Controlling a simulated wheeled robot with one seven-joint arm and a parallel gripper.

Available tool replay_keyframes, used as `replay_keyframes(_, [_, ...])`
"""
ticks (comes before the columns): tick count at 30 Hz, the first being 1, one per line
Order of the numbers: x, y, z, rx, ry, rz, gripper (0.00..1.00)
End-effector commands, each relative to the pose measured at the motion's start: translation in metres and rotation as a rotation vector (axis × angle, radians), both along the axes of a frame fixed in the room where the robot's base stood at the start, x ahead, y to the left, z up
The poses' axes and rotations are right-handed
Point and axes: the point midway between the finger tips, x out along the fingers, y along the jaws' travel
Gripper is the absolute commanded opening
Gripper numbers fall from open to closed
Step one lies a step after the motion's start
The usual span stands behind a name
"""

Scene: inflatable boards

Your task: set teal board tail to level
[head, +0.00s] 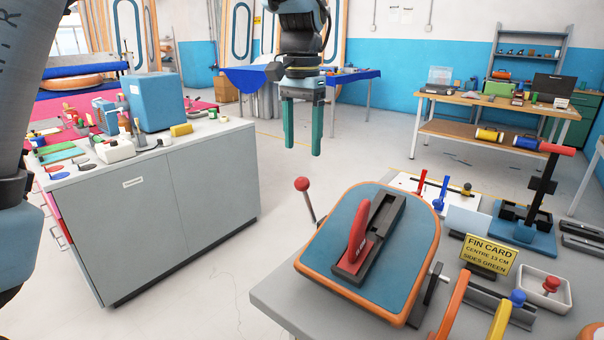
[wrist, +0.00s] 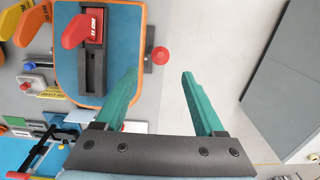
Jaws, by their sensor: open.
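The teal board tail (head: 405,245), with an orange rim, sits on a stand at the bench's near left corner. It looks tilted; I cannot tell the exact angle. A black fin box (head: 385,225) with a red fin (head: 358,235) stands on it. A lever with a red ball knob (head: 302,184) rises beside the board's left edge. My gripper (head: 303,150) is open and empty, pointing down, above and beyond the knob. In the wrist view the board (wrist: 70,65) is at upper left, and the knob (wrist: 160,55) appears beyond the gap between the fingertips, apart from them.
The bench (head: 290,300) also holds a yellow fin card (head: 490,254), a white tray (head: 540,288) with a red knob, orange and yellow fins and a blue clamp stand. A grey cabinet (head: 170,215) stands at left. Open floor lies between cabinet and bench.

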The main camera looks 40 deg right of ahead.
Motion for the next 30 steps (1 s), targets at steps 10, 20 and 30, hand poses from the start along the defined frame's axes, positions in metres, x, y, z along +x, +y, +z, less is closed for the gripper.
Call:
replay_keyframes(10, [0.0, 0.001, -0.062, 0.004, 0.002, 0.002, 0.71])
replay_keyframes(20, [0.0, 0.001, -0.085, 0.0, 0.0, 0.001, 0.71])
replay_keyframes(30, [0.0, 0.001, -0.085, -0.001, 0.0, 0.002, 0.56])
